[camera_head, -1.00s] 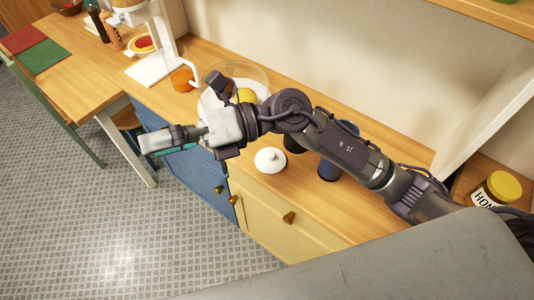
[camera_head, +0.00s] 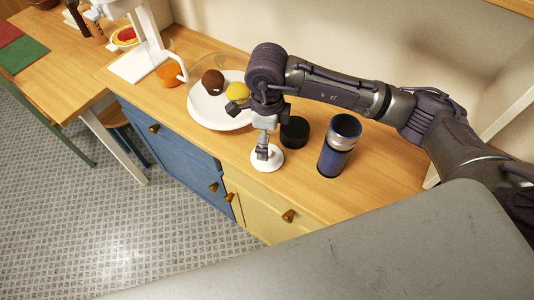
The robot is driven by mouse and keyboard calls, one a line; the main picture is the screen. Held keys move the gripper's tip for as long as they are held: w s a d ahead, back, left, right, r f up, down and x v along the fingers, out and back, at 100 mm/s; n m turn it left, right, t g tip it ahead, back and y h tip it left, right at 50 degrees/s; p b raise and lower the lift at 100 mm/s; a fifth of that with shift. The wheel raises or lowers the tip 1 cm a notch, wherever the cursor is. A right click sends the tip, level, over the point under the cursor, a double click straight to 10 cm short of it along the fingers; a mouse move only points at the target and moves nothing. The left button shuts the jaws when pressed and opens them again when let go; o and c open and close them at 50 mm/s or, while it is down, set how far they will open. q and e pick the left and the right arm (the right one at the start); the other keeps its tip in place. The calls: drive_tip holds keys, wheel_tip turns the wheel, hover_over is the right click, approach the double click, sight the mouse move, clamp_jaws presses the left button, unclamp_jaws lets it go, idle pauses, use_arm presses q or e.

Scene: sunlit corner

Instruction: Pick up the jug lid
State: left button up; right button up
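The white lid (camera_head: 272,166) lies flat on the wooden counter, near its front edge. A moment ago it showed a small knob on top; now the knob is hidden behind my gripper. My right gripper (camera_head: 263,154) points down directly over the lid's middle, with its fingertips at or just above the knob. I cannot tell whether the fingers are open or closed on it. My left gripper is not in view.
A blue tumbler (camera_head: 337,155) stands right of the lid, with a black round piece (camera_head: 295,134) between. A white plate (camera_head: 205,110) with a brown ball (camera_head: 213,82) and a yellow ball (camera_head: 237,91) lies behind left. An orange mug (camera_head: 169,74) is farther left. The counter's right part is clear.

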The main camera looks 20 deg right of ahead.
drive_tip(key=shift+f, duration=0.8)
drive_tip(key=shift+f+p, duration=0.25)
drive_tip(key=shift+p, duration=0.1)
wheel_tip(320, 180, down, 4)
drive_tip(key=shift+r+p, duration=0.2)
drive_tip(key=shift+p, duration=0.65)
drive_tip(key=shift+w+f, duration=0.1)
drive_tip(key=shift+f, duration=0.45)
clamp_jaws()
